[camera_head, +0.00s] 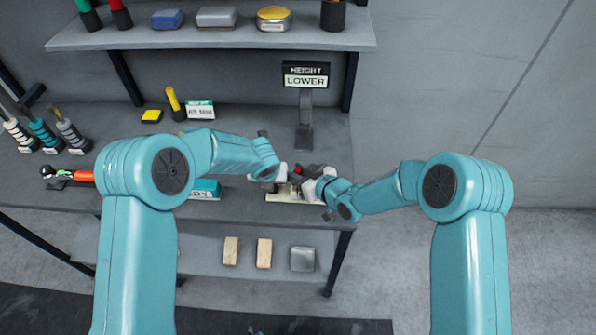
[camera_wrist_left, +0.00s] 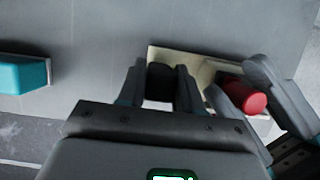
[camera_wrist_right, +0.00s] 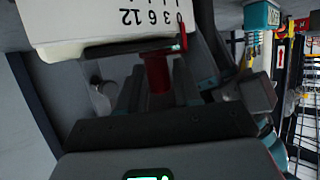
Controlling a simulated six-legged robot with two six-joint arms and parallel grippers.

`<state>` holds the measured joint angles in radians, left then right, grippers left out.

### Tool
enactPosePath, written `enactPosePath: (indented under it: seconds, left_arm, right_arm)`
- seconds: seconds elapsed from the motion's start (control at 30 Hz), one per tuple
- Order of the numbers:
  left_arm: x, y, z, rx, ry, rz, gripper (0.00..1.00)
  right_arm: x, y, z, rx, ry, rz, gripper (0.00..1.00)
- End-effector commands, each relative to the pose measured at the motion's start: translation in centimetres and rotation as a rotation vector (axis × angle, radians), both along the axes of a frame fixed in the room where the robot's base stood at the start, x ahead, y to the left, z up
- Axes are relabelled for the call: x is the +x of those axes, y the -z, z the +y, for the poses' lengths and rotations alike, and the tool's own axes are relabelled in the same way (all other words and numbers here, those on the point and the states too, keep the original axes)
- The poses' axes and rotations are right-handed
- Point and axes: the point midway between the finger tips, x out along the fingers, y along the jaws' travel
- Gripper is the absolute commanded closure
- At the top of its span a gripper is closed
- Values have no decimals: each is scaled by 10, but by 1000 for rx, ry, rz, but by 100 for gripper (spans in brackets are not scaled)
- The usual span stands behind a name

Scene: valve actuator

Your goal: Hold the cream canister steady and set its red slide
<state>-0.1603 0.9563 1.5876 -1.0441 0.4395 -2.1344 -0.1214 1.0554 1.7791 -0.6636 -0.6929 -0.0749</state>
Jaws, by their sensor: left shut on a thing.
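The cream canister (camera_head: 285,196) lies on the bench in the head view. Its body shows in the left wrist view (camera_wrist_left: 200,62), and its face with a printed scale shows in the right wrist view (camera_wrist_right: 105,18). My left gripper (camera_wrist_left: 160,72) is shut on a black part at the canister's end. The red slide's knob shows in the left wrist view (camera_wrist_left: 247,98), and its stem and thin pointer show in the right wrist view (camera_wrist_right: 157,72). My right gripper (camera_wrist_right: 160,88) has a finger on each side of it; whether they touch it is unclear.
A sign reading "HEIGHT LOWER" (camera_head: 305,77) stands behind the canister. A teal box (camera_head: 206,188) is to its left. A yellow-handled tool (camera_head: 174,102) stands further back. Wood blocks (camera_head: 264,253) lie on the lower shelf. The bench right of the sign is clear.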

Motion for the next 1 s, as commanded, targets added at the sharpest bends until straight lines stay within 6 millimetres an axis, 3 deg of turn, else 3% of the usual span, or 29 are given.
enactPosePath:
  seconds: [0.07, 0.17, 0.2, 0.37, 0.53, 0.63, 0.77, 0.8, 0.83, 1.0]
  left_arm:
    - [-3, 5, 0, 1, 1, 12, 100]
    - [-4, 5, 0, 1, 1, 12, 100]
    - [-4, 5, 0, 1, 1, 12, 100]
    - [-4, 5, 0, 2, 0, 12, 100]
    - [-4, 6, 0, 2, -1, 13, 100]
    - [-4, 6, 0, 2, -1, 13, 100]
    - [-4, 6, 0, 2, -1, 13, 100]
    - [-4, 6, 0, 2, -1, 13, 100]
    - [-4, 6, 0, 2, -1, 13, 100]
    - [-4, 6, 0, 2, -1, 13, 100]
  right_arm:
    - [0, 1, 0, 0, 0, 0, 67]
    - [0, 1, 0, 0, 0, 0, 96]
    - [0, 1, 0, 0, 0, 0, 100]
    - [0, 0, -3, 0, 1, 0, 100]
    - [0, 1, -23, 0, 2, 0, 100]
    - [0, 1, -25, 0, 1, 0, 100]
    - [0, 1, -25, 0, 1, 0, 100]
    - [0, 1, -25, 0, 1, 0, 70]
    - [0, 1, -24, 0, 1, 0, 67]
    - [0, 1, -24, 1, 0, 1, 67]
